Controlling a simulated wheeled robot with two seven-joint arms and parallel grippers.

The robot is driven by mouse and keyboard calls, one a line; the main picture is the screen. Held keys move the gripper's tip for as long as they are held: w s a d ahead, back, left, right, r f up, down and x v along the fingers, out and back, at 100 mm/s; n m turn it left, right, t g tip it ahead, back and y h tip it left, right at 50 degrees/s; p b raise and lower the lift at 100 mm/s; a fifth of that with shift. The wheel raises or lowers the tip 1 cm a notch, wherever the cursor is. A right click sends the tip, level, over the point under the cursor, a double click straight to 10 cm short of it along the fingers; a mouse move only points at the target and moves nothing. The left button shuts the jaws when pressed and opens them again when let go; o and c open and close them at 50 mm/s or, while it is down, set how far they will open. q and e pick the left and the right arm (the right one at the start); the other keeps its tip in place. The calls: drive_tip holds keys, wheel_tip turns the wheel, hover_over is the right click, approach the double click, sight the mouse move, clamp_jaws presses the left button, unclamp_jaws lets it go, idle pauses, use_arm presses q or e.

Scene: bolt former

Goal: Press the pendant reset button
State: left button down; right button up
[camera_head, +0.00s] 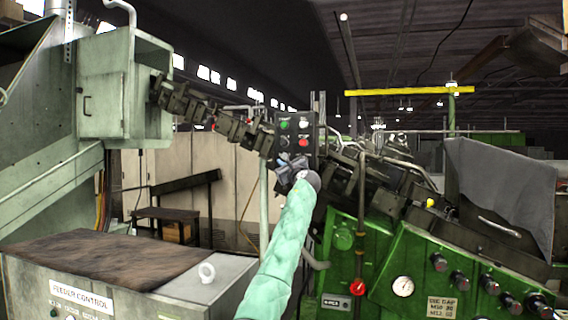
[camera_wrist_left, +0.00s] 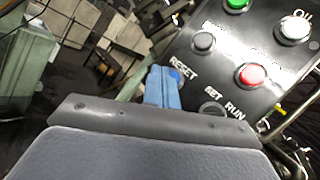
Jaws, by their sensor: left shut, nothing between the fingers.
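The black pendant panel (camera_head: 294,132) hangs near the middle of the head view, with green, white, black and red buttons. In the left wrist view, the shut fingertips (camera_wrist_left: 163,72) overlap the button's left side. I cannot tell whether they touch it. My right gripper is not in view.
A chain-like conveyor (camera_head: 230,125) passes behind the pendant. A feeder control cabinet (camera_head: 140,290) stands at lower left, a green machine (camera_head: 380,255) at lower right.

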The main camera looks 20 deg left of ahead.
use_arm(q)
drive_tip(key=s, duration=0.4)
drive_tip(key=shift+s+a+b, duration=0.1)
drive_tip(key=shift+s+b, duration=0.1)
drive_tip(key=shift+b, duration=0.15)
idle(0.5)
